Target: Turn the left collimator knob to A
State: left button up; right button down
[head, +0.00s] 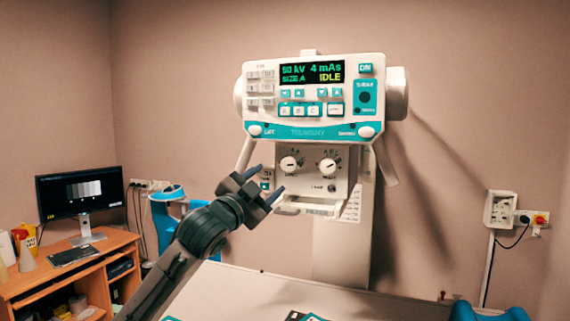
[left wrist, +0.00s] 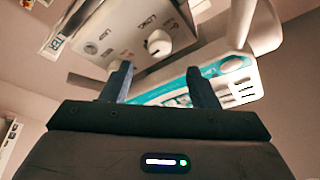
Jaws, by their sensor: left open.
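The left collimator knob (head: 289,163) is a round white dial on the front of the collimator box (head: 311,189), below the teal-and-white console. Small marks sit around it, too small to read surely. A similar right knob (head: 328,166) sits beside it. My left gripper (head: 270,179) is open and empty, in front of the box's lower left part, with its fingers pointing toward it. In the left wrist view the picture is turned over, and the left knob (left wrist: 158,43) shows beyond and between the open fingers (left wrist: 158,72), apart from them. My right gripper is not in view.
The console (head: 311,98) above shows "SIZE A" and "IDLE". A white rail or tray (head: 305,207) juts out under the box, close to my gripper. A pale table top (head: 290,295) lies below. A desk with a monitor (head: 80,195) stands at the left.

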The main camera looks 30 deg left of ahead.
aim_at(287, 166)
pick_arm(q)
jog(key=p+x, duration=0.4)
jog(key=x, duration=0.3)
jog(key=shift+w+r, duration=0.25)
jog(key=shift+w, duration=0.05)
jog(key=shift+w+p, duration=0.35)
jog(key=shift+w, duration=0.15)
jog(key=c, duration=1)
jog(key=shift+o, duration=0.2)
jog(key=shift+f, duration=0.1)
